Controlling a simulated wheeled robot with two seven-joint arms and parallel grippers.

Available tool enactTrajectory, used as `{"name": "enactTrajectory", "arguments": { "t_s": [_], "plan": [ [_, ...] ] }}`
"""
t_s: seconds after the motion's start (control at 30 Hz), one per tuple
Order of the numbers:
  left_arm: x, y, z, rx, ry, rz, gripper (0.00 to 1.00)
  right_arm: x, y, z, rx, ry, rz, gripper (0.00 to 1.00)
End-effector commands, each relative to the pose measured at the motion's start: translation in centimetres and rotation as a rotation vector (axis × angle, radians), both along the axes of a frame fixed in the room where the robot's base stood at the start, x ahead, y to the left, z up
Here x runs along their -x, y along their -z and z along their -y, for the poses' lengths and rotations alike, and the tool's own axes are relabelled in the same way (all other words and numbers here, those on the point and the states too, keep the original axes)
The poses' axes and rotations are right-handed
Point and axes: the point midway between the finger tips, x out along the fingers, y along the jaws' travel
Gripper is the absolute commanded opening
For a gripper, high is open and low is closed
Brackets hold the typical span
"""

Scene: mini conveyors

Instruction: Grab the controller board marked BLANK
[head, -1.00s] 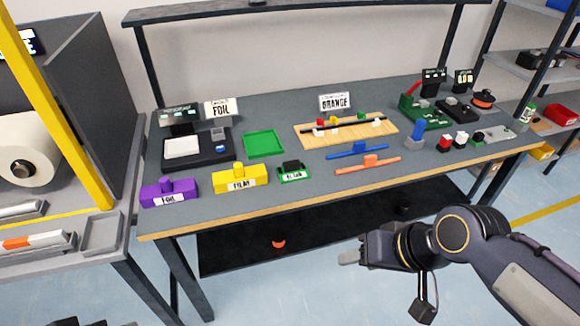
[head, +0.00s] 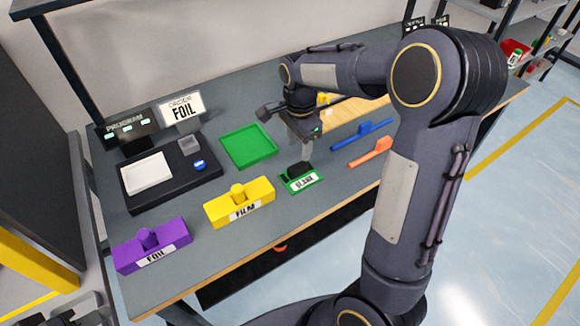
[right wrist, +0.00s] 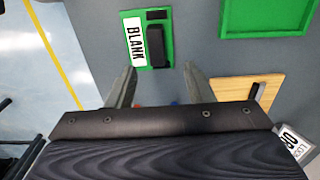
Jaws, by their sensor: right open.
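The controller board marked BLANK (head: 304,184) is a small green board with a white label and a raised black block. It lies on the grey bench near the front edge, right of the yellow FILM block. In the right wrist view the board (right wrist: 136,62) shows its BLANK label clearly, just beyond the fingertips. My right gripper (head: 304,160) points down over the board, partly hiding it in the head view. In the right wrist view its two fingers (right wrist: 159,70) are spread apart with nothing held between them. My left gripper is not in view.
A yellow FILM block (head: 254,203) and a purple FOIL block (head: 172,247) stand to the left. A green tray (head: 248,160) lies behind. Blue (head: 350,140) and orange (head: 372,160) bar-shaped pieces lie to the right. My right arm hides the bench's right part.

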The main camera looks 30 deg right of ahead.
Motion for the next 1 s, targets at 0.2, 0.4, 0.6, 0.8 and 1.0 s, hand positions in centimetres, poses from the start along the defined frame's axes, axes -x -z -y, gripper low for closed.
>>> {"name": "enactTrajectory", "arguments": {
  "t_s": [0.2,0.4,0.6,0.8,1.0],
  "plan": [
    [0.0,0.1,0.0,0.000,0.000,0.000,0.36,0.2,2.6,0.1,-0.001,0.000,-0.003,0.47],
    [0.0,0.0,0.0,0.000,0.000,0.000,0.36,0.3,5.6,0.3,-0.002,-0.001,-0.005,0.47],
    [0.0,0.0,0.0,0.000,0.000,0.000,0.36,0.3,7.1,0.3,-0.002,-0.002,-0.001,0.47],
    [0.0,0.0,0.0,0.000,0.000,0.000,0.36,0.2,7.1,0.3,-0.002,-0.002,0.000,0.46],
    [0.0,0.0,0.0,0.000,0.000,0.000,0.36,0.2,7.0,0.3,-0.002,-0.002,0.000,0.20]
  ]
}}
